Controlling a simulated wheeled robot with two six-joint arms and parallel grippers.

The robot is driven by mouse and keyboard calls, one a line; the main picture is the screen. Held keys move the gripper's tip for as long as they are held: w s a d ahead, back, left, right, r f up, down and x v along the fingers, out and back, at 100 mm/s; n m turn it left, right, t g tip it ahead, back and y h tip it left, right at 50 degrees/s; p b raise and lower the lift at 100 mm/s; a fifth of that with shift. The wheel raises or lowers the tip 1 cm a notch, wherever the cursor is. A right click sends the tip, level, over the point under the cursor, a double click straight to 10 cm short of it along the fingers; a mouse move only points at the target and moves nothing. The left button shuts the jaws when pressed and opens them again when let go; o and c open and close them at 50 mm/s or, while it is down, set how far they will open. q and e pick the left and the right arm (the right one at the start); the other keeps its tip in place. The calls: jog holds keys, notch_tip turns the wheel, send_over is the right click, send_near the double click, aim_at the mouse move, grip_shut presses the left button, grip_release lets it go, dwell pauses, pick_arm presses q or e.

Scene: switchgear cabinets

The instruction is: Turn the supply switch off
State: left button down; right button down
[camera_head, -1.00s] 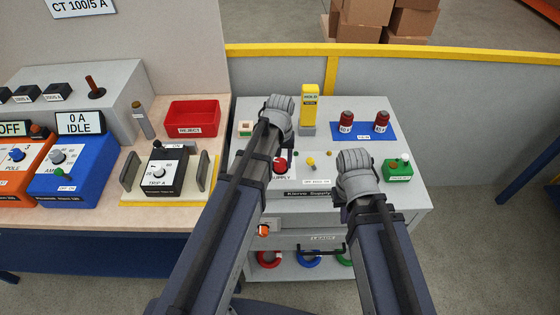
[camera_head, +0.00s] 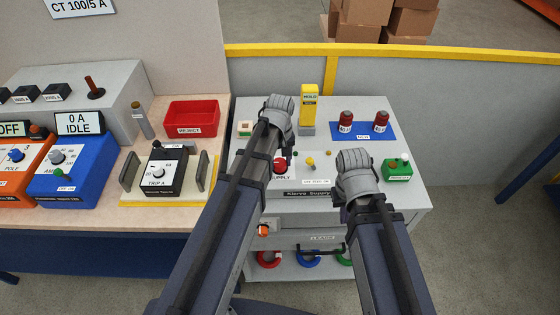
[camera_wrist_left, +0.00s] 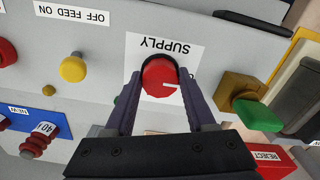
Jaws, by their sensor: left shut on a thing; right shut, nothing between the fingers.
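The supply switch is a round red knob (camera_wrist_left: 160,82) with a white mark, set on a white plate lettered SUPPLY (camera_wrist_left: 180,50). In the head view the red knob (camera_head: 280,166) shows just right of my left arm, on the front of the grey supply bench. My left gripper (camera_wrist_left: 163,92) has one finger on each side of the knob and is shut on it. The white mark points to the right in the left wrist view. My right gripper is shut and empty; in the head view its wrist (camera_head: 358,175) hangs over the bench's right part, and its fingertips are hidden.
A yellow knob (camera_wrist_left: 73,68) sits beside the supply knob. A yellow HOLD post (camera_head: 310,105), a blue mat (camera_head: 363,131) with red-topped pieces, and a green box (camera_head: 397,170) stand on the bench. A red REJECT tray (camera_head: 192,118) is left.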

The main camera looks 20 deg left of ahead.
aim_at(280, 163)
pick_arm(q)
jog(key=shift+c, duration=1.2)
grip_release()
jog(key=shift+r, duration=0.1)
notch_tip(280, 163, up, 8)
jog(key=p, duration=0.8)
jog(key=shift+f, duration=0.2)
